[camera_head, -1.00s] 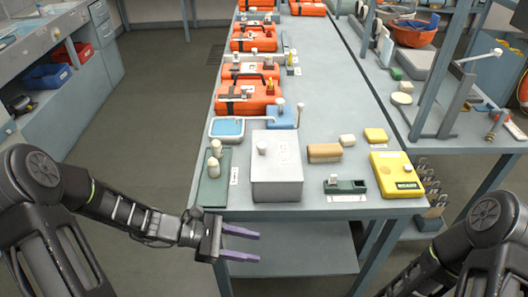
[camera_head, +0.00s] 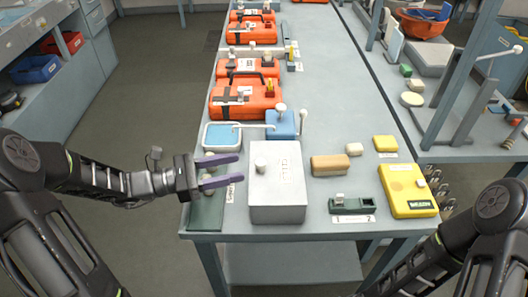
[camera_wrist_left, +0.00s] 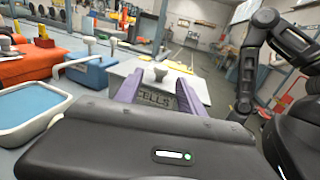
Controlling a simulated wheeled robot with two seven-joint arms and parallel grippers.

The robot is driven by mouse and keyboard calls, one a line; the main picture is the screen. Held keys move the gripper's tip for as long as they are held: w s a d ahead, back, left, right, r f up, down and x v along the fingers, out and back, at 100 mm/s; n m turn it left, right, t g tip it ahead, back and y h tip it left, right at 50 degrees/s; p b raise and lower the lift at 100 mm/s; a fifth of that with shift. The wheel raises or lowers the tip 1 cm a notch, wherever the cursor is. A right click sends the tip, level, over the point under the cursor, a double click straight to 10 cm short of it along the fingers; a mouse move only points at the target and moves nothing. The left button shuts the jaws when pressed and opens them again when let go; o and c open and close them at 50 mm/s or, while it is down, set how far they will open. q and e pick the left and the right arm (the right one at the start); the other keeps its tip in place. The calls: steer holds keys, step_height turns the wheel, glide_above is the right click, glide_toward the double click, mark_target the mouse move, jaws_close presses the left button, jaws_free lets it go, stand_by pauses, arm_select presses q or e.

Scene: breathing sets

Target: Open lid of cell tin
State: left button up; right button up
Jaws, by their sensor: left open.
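In the left wrist view the tin (camera_wrist_left: 190,84) shows the word CELLS on the side facing the camera, with the knob (camera_wrist_left: 161,74) above. My left gripper (camera_head: 240,170) has purple fingers and is open and empty. It is left of the tin, pointing at it, apart from the knob. My right arm shows at the lower right, but its gripper is out of view.
A green mat (camera_head: 207,212) lies under my left gripper. A blue tray (camera_head: 222,136) and a blue box (camera_head: 281,124) stand behind the tin. A tan block (camera_head: 330,165), a green holder (camera_head: 352,205) and a yellow device (camera_head: 407,190) are to its right. Orange cases (camera_head: 243,98) line the back.

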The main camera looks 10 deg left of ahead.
mark_target(261, 162)
arm_select(q)
steer(key=shift+p+x, duration=0.6)
steer(key=shift+x, duration=3.25)
steer(key=shift+s+d, duration=0.1)
steer(key=shift+c, duration=0.6)
jaws_close()
